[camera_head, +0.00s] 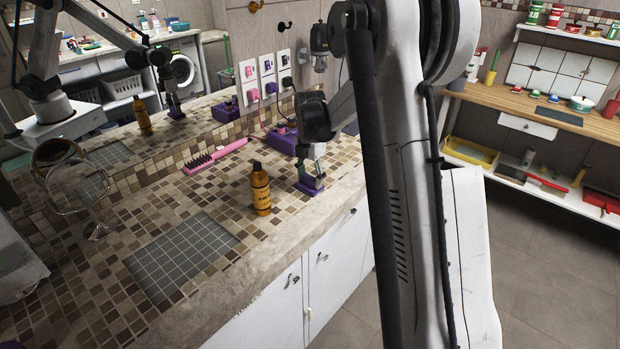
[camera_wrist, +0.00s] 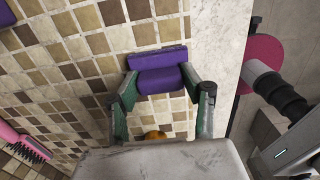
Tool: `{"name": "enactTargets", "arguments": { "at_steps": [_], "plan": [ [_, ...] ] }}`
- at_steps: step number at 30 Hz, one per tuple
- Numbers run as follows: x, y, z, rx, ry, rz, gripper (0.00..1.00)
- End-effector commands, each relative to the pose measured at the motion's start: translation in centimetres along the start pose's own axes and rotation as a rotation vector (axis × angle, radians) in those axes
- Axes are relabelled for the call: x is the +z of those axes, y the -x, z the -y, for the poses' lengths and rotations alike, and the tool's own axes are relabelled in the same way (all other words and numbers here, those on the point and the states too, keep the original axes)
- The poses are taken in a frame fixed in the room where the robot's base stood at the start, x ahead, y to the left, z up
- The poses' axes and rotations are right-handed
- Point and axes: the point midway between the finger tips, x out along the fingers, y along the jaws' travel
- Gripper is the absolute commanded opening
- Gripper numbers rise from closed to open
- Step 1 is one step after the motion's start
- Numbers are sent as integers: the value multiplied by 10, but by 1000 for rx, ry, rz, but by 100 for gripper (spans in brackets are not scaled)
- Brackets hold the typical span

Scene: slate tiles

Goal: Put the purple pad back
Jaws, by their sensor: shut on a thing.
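My gripper (camera_head: 313,177) is low over the tiled counter, shut on the purple pad (camera_head: 308,187). In the wrist view the pad (camera_wrist: 158,58) sits between the two fingertips (camera_wrist: 160,82), with a darker band along its far edge. I cannot tell whether the pad touches the counter. A second purple thing (camera_head: 282,141), blocky in shape, stands farther back on the counter near the wall, partly hidden by my arm.
An orange bottle (camera_head: 261,190) stands upright just left of my gripper. A pink hairbrush (camera_head: 215,155) lies along the wall side. A grey gridded mat (camera_head: 180,255) lies bare at the front left. A round mirror (camera_head: 75,175) stands at far left. The counter's front edge is close.

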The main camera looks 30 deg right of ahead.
Motion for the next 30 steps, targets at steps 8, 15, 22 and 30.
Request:
{"name": "enactTargets", "arguments": {
  "at_steps": [8, 15, 22, 30],
  "plan": [
    [0, -1, 0, 0, 0, 0, 62],
    [0, 0, 0, 0, 0, 0, 62],
    [0, 25, 0, 0, 0, 0, 62],
    [0, 80, 0, 0, 0, 0, 62]
  ]
}}
